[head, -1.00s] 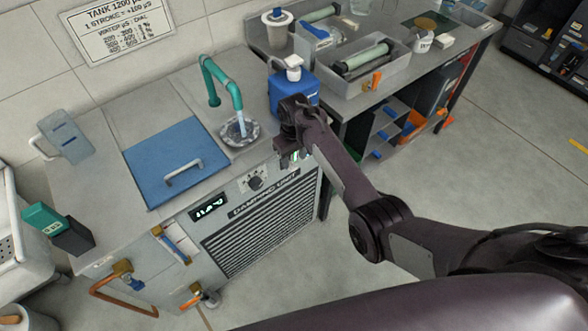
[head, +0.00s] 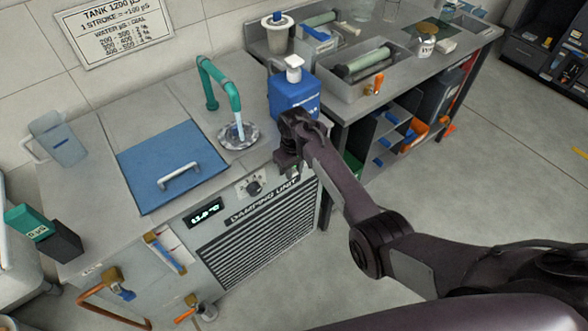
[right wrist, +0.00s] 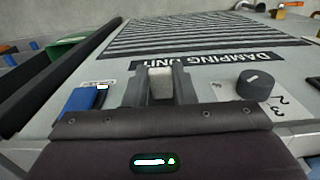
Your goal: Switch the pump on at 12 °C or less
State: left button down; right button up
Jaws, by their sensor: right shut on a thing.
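The damping unit (head: 265,235) is a grey cabinet with a louvred front. Its small lit display (head: 206,212) shows pale digits too small to read surely. A dark dial (head: 254,187) sits beside the display; it also shows in the right wrist view (right wrist: 255,84). My right gripper (head: 287,166) is at the upper right of the cabinet front. In the right wrist view its fingers (right wrist: 161,90) are shut on a small pale block (right wrist: 160,86) at the panel, likely the pump switch. Its position, on or off, cannot be told. My left gripper is not in view.
A green tap (head: 222,84) runs water into a round drain (head: 238,135). A blue container (head: 294,97) stands close behind my right gripper. A blue lid (head: 170,165) covers the tank. Copper pipes (head: 105,290) jut out at lower left. Floor at right is clear.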

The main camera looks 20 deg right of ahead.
jog(key=shift+w+a+r+g+b, duration=0.1)
jog(key=shift+w+r+g+b, duration=0.1)
jog(key=shift+g+b, duration=0.3)
jog(key=o, duration=1)
jog(key=shift+r, duration=0.1)
jog(key=r+p, duration=0.7)
jog(key=shift+w+a+r, duration=0.15)
jog(key=shift+w+r, duration=0.2)
jog(key=shift+f, duration=0.15)
